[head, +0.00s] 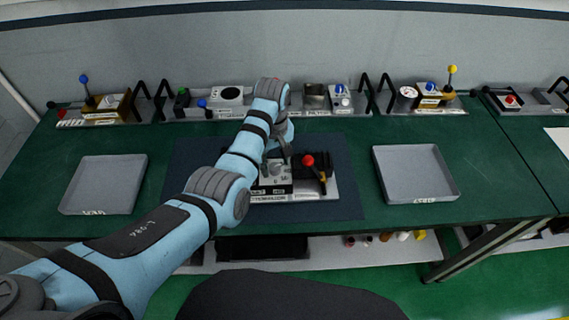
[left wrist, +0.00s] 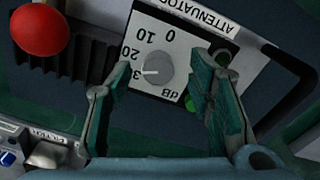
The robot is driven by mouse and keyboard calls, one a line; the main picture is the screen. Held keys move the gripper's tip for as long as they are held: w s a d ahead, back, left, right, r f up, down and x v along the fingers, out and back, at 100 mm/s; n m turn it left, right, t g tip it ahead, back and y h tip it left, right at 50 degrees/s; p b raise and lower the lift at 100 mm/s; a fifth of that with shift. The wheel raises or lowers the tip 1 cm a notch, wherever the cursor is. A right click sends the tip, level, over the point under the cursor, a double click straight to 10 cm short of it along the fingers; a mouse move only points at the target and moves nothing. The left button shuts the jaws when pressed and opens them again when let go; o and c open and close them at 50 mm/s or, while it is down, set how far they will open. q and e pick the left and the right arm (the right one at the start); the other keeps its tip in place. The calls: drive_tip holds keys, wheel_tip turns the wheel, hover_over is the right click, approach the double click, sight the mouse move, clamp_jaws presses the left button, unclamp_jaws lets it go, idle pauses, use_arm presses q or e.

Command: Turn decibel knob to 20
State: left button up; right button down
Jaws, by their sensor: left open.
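The grey decibel knob (left wrist: 158,69) sits on the white attenuator plate (left wrist: 186,52), marked 0, 10, 20 and a partly hidden label starting with 3. Its white pointer mark faces left in the left wrist view, towards that partly hidden label, just below the 20. My left gripper (left wrist: 166,70) is open, with one finger on each side of the knob and gaps showing between. In the head view, my left gripper (head: 281,151) is over the attenuator box (head: 272,189), partly hiding it. My right gripper is not in view.
A red-ball lever (head: 308,160) stands right of the attenuator; its red ball (left wrist: 39,30) is at the upper left in the wrist view. Grey trays lie left (head: 104,185) and right (head: 415,174) on the green table. Several devices line the back.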

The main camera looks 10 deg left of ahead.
sight(275, 165)
use_arm(q)
drive_tip(key=shift+w+a+f, duration=0.1)
drive_tip(key=shift+w+f, duration=0.2)
drive_tip(key=shift+f, duration=0.35)
drive_tip(key=shift+w+f, duration=0.3)
drive_tip(key=shift+f, duration=0.3)
drive_tip(key=shift+w+f, duration=0.1)
drive_tip(key=shift+a, duration=0.1)
drive_tip(key=shift+s, duration=0.25)
drive_tip(key=shift+c, duration=0.6)
drive_tip(key=shift+s+r, duration=0.15)
drive_tip(key=shift+r, duration=0.1)
drive_tip(key=c, duration=0.4)
drive_tip(key=shift+c, duration=1.3)
clamp_jaws()
drive_tip(key=m, duration=0.4)
drive_tip(key=o, duration=0.6)
unclamp_jaws()
drive_tip(key=shift+o, duration=0.9)
drive_tip(key=shift+f, duration=0.1)
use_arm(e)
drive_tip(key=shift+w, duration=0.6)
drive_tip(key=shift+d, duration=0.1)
